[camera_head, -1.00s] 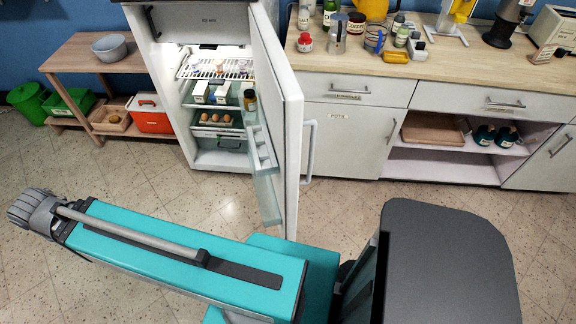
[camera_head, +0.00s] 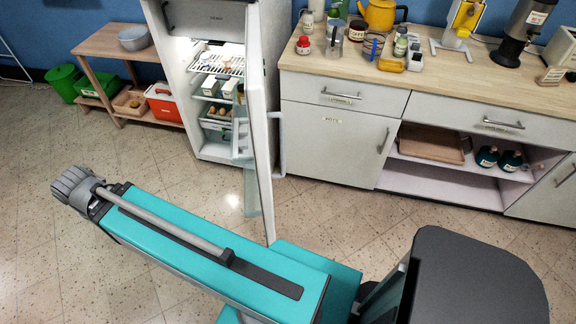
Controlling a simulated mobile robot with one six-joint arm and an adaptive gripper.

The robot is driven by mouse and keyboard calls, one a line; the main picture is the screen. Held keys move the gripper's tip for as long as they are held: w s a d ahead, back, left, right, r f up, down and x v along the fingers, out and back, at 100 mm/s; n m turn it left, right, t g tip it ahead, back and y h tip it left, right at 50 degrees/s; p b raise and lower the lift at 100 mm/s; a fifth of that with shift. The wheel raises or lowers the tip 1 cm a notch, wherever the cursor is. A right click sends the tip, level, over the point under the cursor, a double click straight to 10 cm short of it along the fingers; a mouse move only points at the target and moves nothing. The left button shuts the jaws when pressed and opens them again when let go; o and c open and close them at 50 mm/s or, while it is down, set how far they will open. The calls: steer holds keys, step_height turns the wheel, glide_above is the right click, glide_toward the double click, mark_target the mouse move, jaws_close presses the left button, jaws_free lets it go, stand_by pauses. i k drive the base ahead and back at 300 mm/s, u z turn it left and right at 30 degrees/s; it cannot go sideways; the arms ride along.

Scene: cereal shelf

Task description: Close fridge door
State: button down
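The white fridge (camera_head: 178,60) stands open at the back, left of the counter. Its door (camera_head: 261,130) swings out toward me and is seen nearly edge-on, with clear shelves on its inner side and a grey handle (camera_head: 280,143) on its outer side. The lit inside holds a wire rack (camera_head: 215,65), cartons and eggs; the door hides part of the right side. My gripper does not show. My teal and grey body parts fill the lower picture, and the door's lower end comes down close behind them.
A counter (camera_head: 450,85) with jars and appliances runs along the right, with drawers and an open cabinet (camera_head: 440,170) below. A wooden shelf (camera_head: 100,48) with a bowl stands left of the fridge, beside a green bin (camera_head: 62,82). The tiled floor left of the door is clear.

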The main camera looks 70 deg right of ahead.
mark_target(251, 143)
steer(key=k, duration=1.65)
steer(key=z, duration=1.25)
steer(key=i, duration=1)
steer(key=u, duration=0.1)
